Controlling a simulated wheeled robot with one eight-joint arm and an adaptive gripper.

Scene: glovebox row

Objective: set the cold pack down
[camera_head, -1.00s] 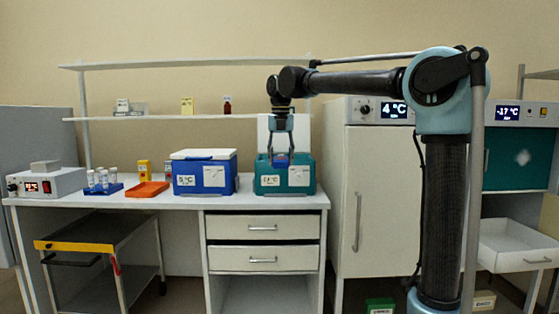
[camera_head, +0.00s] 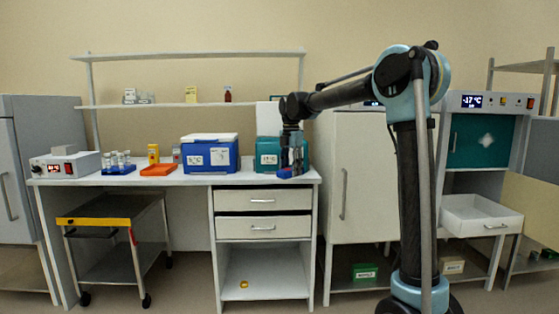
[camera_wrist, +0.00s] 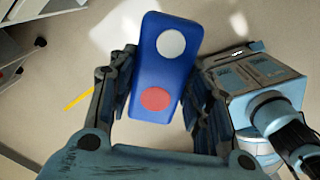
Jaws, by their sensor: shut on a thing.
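The cold pack (camera_wrist: 160,75) is a flat blue block with a white disc and a red disc on its face. My gripper (camera_wrist: 165,88) is shut on it, with one finger on each long side. In the head view my gripper (camera_head: 291,165) hangs in front of the teal cool box's right part, and a bit of the blue pack (camera_head: 284,173) shows at its tips. The pack is off the bench top, with floor behind it in the wrist view. The teal box (camera_head: 266,155) stands at the bench's right end with its white lid raised; its inside is hidden.
A blue cool box (camera_head: 209,157) with its white lid closed stands left of the teal box. An orange tray (camera_head: 158,170), a blue tube rack (camera_head: 118,169) and a white device (camera_head: 66,166) stand further left. A narrow bare strip of bench top (camera_head: 240,179) runs along the front.

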